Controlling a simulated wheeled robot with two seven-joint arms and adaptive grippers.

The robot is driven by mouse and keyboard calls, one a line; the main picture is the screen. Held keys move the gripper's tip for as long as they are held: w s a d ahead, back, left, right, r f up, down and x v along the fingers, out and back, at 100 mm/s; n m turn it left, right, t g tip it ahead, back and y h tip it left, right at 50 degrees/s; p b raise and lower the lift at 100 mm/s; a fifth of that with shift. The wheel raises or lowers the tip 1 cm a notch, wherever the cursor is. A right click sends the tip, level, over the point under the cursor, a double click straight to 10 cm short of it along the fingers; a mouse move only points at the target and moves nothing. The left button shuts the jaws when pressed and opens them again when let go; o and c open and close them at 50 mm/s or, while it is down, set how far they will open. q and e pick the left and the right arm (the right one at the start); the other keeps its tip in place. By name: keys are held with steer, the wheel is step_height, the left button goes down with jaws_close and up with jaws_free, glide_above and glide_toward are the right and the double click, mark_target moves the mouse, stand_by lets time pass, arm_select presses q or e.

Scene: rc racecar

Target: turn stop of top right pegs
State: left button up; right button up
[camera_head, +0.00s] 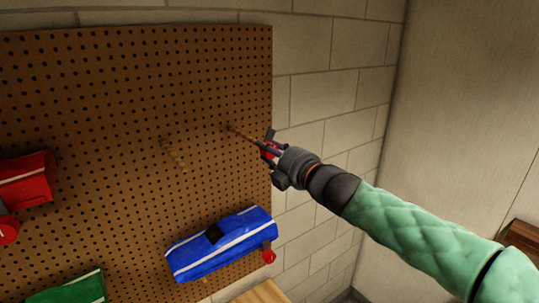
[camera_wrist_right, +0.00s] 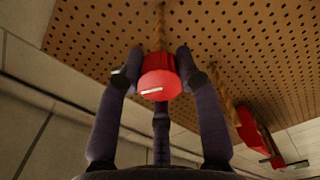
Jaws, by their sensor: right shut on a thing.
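The top right peg (camera_head: 242,133) is a thin wooden rod sticking out of the pegboard. It also shows in the right wrist view (camera_wrist_right: 160,28). My right gripper (camera_head: 270,147) is at the outer end of this peg, shut on a red stop (camera_wrist_right: 157,83) with a white mark on its face. The dark fingers sit on both sides of the stop in the right wrist view; in the head view they hide most of it. Another wooden peg (camera_head: 173,153) to the left is bare. My left gripper is not in view.
The perforated pegboard (camera_head: 110,85) hangs on a block wall (camera_head: 320,95). A blue car body (camera_head: 222,243) with white stripes hangs below, with a red stop (camera_head: 268,256) near its right end. Red (camera_head: 28,178) and green (camera_head: 75,290) bodies are at left. Space around the right gripper is clear.

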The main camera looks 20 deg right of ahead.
steer(key=n, duration=0.3)
steer(key=n+b, duration=0.1)
steer(key=n, duration=0.1)
steer(key=shift+w+f, duration=0.1)
steer(key=shift+f, duration=0.2)
steer(key=shift+d+r+n, duration=0.1)
steer(key=shift+r+n, duration=0.05)
steer(key=shift+n, duration=0.45)
steer(key=shift+d+r, duration=0.1)
steer(key=shift+r, duration=0.1)
steer(key=o, duration=0.9)
steer(key=shift+c, duration=0.2)
steer(key=shift+o, duration=1.4)
steer(key=shift+w+d, duration=0.15)
